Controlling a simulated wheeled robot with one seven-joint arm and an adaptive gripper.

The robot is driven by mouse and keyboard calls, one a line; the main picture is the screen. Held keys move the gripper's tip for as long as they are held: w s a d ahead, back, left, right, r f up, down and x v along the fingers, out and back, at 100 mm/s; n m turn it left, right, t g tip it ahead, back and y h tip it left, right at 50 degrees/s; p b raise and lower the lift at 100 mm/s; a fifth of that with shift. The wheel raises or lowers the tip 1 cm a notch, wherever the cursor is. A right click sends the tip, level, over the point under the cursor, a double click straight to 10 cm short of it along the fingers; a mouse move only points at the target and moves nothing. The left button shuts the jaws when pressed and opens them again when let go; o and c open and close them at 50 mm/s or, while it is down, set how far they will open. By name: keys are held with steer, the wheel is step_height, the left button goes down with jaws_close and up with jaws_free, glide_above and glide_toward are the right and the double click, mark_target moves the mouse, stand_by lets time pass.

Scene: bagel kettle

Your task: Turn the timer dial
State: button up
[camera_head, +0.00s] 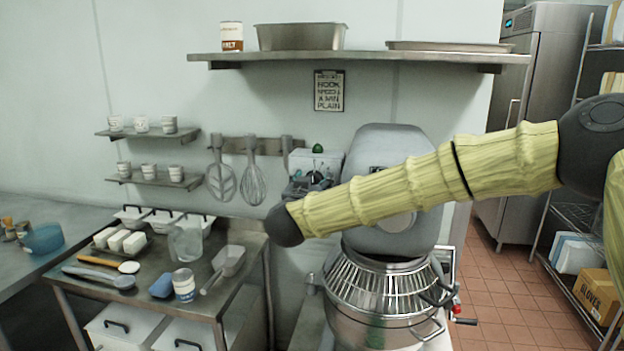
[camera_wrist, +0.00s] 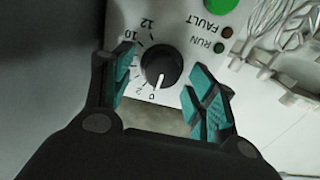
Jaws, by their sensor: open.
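The timer dial (camera_wrist: 161,66) is a round black knob with a white pointer line on a pale panel (camera_wrist: 180,22). Its scale shows numbers up to 12, and the pointer is directed at the bottom of the picture, near the 0. My gripper (camera_wrist: 161,76) is open, with one teal-padded finger on each side of the dial. A gap shows between each finger and the knob; whether the fingertips reach its depth is unclear.
A green button (camera_wrist: 220,4) and RUN and FAULT lamps (camera_wrist: 219,47) sit beside the dial. Wire whisks (camera_wrist: 285,25) hang close by at the right. A table (camera_head: 215,300) with tools and containers is at the left.

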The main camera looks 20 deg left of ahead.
steer(key=shift+w, duration=0.4)
steer(key=shift+a, duration=0.1)
steer(key=c, duration=1)
